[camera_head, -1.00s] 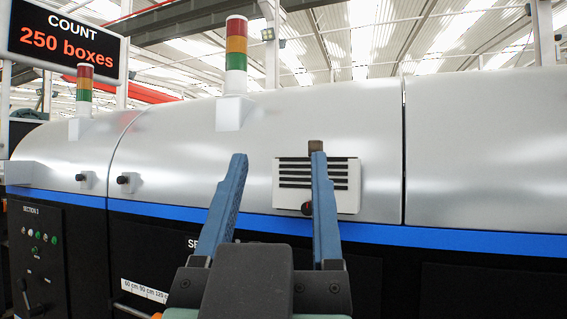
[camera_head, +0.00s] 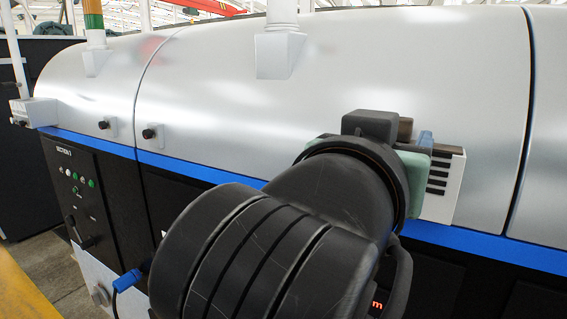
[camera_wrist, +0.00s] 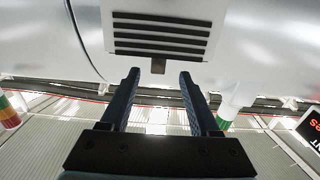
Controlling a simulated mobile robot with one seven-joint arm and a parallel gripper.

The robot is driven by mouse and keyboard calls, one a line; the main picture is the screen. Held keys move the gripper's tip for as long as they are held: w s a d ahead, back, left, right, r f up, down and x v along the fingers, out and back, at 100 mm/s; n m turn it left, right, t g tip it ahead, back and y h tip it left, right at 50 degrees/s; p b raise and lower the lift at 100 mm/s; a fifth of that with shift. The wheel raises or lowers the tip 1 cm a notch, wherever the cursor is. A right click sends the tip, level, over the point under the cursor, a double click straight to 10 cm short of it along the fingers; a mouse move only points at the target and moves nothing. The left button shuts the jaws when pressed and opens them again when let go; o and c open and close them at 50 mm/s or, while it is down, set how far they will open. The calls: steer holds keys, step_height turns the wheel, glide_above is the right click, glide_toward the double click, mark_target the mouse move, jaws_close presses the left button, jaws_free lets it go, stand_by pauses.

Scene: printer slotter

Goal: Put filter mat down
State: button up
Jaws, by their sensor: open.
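No separate filter mat is clearly seen. A white vent box (camera_head: 455,190) with dark slots is on the silver machine cover, partly hidden by my arm in the head view; it also shows upside down in the wrist view (camera_wrist: 199,45). A small brown tab (camera_wrist: 158,66) sticks out of its edge; I cannot tell whether it belongs to the mat. My gripper (camera_wrist: 159,73) is open and empty, its two blue fingertips close to the tab, one on each side in the picture. Contact cannot be told. In the head view my arm hides most of the gripper.
The curved silver cover (camera_head: 330,80) fills the space behind the vent, with a blue stripe (camera_head: 190,169) below it. A black control panel (camera_head: 82,200) is at the left. Small black knobs and lamp-post mounts stick out from the cover.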

mark_target(401, 130)
steer(key=x, duration=0.6)
steer(key=shift+w+d, duration=0.1)
steer(key=shift+d, duration=0.15)
steer(key=shift+c, duration=0.3)
steer(key=shift+a, duration=0.1)
steer(key=shift+c, duration=1.1)
jaws_close()
